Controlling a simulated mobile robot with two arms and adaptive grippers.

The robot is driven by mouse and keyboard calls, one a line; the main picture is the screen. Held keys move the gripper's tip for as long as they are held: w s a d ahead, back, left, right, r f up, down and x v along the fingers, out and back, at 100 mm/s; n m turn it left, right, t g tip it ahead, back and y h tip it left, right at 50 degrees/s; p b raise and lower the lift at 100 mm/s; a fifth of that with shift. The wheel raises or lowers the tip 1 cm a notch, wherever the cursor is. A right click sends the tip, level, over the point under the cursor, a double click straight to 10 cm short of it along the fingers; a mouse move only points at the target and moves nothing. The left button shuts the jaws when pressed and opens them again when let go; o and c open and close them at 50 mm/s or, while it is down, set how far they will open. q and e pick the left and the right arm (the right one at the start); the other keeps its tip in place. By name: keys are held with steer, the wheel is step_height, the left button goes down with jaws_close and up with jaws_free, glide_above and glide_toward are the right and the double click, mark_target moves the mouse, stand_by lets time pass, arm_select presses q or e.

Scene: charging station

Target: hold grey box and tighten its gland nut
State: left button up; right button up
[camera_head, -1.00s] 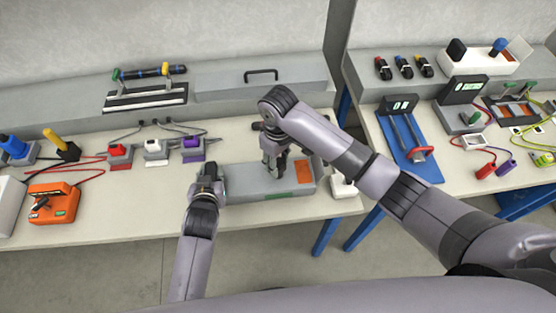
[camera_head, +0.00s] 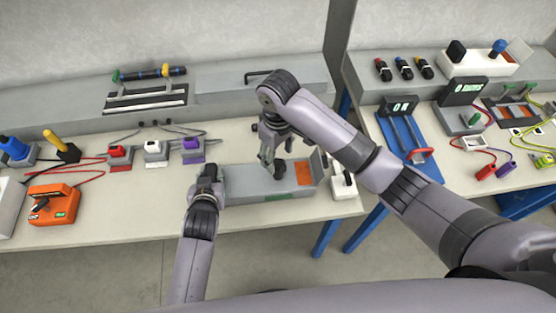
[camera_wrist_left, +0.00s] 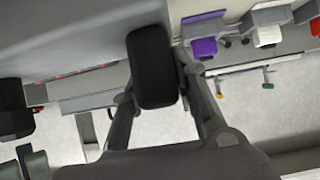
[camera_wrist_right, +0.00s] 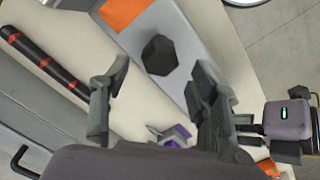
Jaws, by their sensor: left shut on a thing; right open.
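The grey box (camera_head: 250,187) lies on the near edge of the left table, with an orange patch on its top. Its black gland nut (camera_head: 281,170) stands on the top; in the right wrist view it is a dark hexagonal nut (camera_wrist_right: 159,55) beyond the fingertips. My right gripper (camera_head: 268,158) is open and empty just above and beside the nut, apart from it. My left gripper (camera_head: 207,173) is at the box's left end. In the left wrist view it is shut on a black rounded part (camera_wrist_left: 153,65) against the grey box (camera_wrist_left: 70,30).
Red, white and purple connectors (camera_head: 192,150) stand behind the box to the left. An orange tester (camera_head: 53,203) is at the far left. A small white block with a black knob (camera_head: 343,186) sits right of the box. A black and red rod (camera_wrist_right: 45,62) shows in the right wrist view.

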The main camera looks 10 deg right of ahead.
mark_target(278, 163)
step_height(278, 163, up, 8)
steer(key=shift+f, duration=0.15)
stand_by(0.4)
arm_select(q)
steer(key=o, duration=1.1)
steer(key=shift+s, duration=0.1)
